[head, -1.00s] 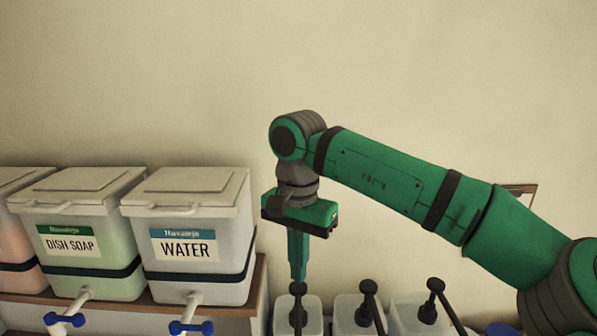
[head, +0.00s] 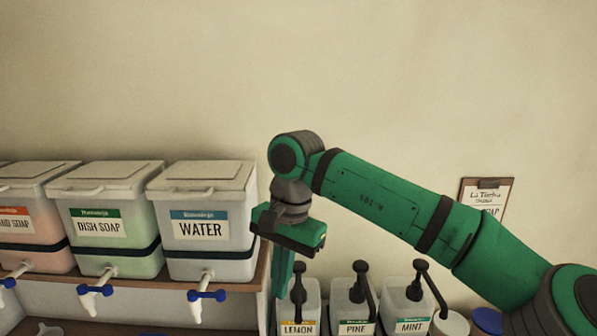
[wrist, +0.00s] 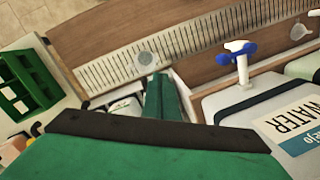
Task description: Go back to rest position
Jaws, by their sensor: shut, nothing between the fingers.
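My gripper (head: 279,290) hangs fingers-down in the head view, just right of the WATER drum (head: 212,240) and above and left of the LEMON pump bottle (head: 298,300). Its green fingers are together and hold nothing. In the wrist view the closed fingers (wrist: 163,100) show left of the WATER drum (wrist: 250,118).
The DISH SOAP drum (head: 112,240) and a hand-soap drum (head: 35,235) share the shelf, blue taps facing front. PINE (head: 352,305) and MINT (head: 405,305) pump bottles stand right. A clipboard (head: 488,195) is on the wall. A green crate (wrist: 28,85) shows in the wrist view.

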